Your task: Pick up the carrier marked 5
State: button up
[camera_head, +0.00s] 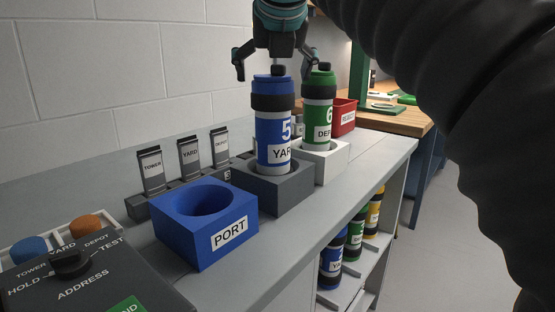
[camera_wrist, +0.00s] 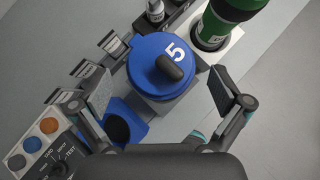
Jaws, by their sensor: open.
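The carrier marked 5 (camera_head: 273,135) is a blue cylinder with dark bands, a "YARD" label and a dark knob on its lid. It stands upright in a grey holder block (camera_head: 275,190) on the counter. In the wrist view its blue lid (camera_wrist: 150,62) shows the white 5 and the dark knob from above. My gripper (camera_head: 279,68) is open above the carrier, with its fingers spread to either side of the knob's line. In the wrist view the fingers (camera_wrist: 165,105) are wide apart, nearer the camera than the lid. I cannot tell whether anything touches.
A green carrier marked 6 (camera_head: 320,120) stands close behind in a white holder (camera_head: 322,162). A blue PORT block (camera_head: 205,222) with an empty round opening is in front. A control box (camera_head: 85,275) is at the lower left. More carriers (camera_head: 355,232) stand on a shelf below.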

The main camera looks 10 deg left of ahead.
jog(key=shift+b+x, duration=0.45)
jog(key=shift+x, duration=2.2)
jog(key=shift+r, duration=0.1)
jog(key=c, duration=1.7)
